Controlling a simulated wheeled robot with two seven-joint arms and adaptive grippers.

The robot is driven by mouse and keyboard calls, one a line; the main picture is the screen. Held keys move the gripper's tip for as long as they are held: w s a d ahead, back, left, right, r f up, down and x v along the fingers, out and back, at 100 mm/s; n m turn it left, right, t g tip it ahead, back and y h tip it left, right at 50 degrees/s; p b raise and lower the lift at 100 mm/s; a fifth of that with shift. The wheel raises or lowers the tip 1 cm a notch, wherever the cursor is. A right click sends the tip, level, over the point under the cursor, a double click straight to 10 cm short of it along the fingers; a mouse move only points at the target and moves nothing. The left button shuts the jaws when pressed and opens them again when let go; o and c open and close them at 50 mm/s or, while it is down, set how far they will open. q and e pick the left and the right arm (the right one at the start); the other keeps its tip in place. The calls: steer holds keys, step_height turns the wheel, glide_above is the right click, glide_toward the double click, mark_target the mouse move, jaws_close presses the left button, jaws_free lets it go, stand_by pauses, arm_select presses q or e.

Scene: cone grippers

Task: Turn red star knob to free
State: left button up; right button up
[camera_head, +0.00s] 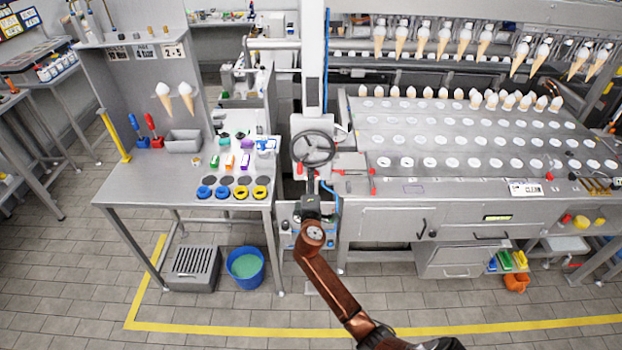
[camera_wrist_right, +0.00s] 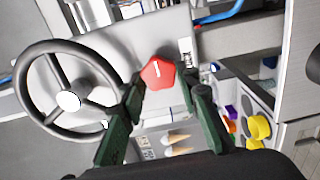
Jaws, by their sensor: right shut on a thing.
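The red star knob (camera_wrist_right: 157,73) sits on a grey panel in the right wrist view, with a short white line on its face. My right gripper (camera_wrist_right: 162,82) has its two dark green fingers on either side of the knob and is shut on it. In the head view the right gripper (camera_head: 311,192) is at the front of the machine's column, just below the black handwheel (camera_head: 314,148), and the knob is hidden there. A small label (camera_wrist_right: 187,52) is beside the knob, too small to read. My left gripper is not in view.
The handwheel (camera_wrist_right: 68,100) stands close left of the fingers in the wrist view. A steel table (camera_head: 150,188) with coloured rings is left of the column. The plate of white-rimmed holes (camera_head: 450,142) is on the right. A blue bucket (camera_head: 245,266) stands on the floor.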

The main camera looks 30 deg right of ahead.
steer(key=shift+a, duration=0.1)
steer(key=o, duration=1.1)
steer(key=shift+v, duration=3.95)
